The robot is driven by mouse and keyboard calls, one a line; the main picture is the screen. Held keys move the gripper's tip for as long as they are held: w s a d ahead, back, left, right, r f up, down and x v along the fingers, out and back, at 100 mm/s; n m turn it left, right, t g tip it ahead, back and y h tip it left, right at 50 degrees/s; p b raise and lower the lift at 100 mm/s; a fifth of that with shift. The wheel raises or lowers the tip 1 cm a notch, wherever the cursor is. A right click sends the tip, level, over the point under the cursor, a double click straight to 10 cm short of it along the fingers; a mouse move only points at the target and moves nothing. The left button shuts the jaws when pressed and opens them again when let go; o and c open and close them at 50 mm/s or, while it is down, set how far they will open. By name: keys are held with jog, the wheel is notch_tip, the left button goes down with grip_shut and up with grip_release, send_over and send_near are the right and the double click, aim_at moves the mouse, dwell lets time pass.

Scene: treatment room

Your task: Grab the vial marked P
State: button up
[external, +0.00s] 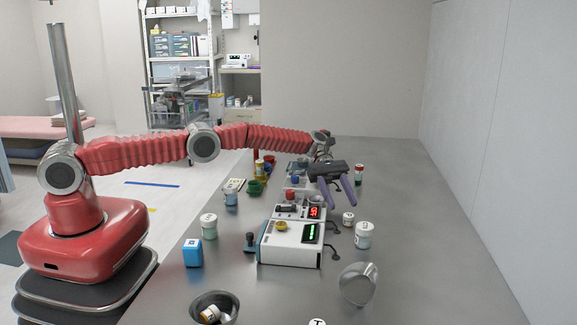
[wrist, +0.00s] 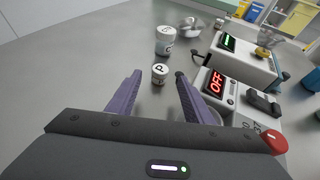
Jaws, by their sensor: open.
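The vial marked P (wrist: 159,74) is a small round container with a white lid bearing a black P. In the wrist view it stands upright just beyond the gap between my fingertips. In the external view a small white-lidded vial (external: 348,219), apparently the same one, stands on the table just below my fingers; its letter is too small to read there. My gripper (external: 343,204) has two purple fingers, spread apart and pointing down towards the table. In the wrist view my gripper (wrist: 158,82) is open with nothing between its fingers.
A larger white jar (external: 364,236) stands close by; it is behind the vial in the wrist view (wrist: 165,40). A white device with a red OFF display (wrist: 215,84) stands at the right there. A metal scoop-like object (external: 358,284) lies nearer the external camera. The table's right side is clear.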

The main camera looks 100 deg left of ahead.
jog(key=shift+d+f, duration=0.1)
jog(key=shift+f, duration=0.05)
jog(key=shift+x, duration=2.45)
jog(key=c, duration=1.1)
notch_tip(320, 180, up, 10)
jog(key=shift+r, duration=0.1)
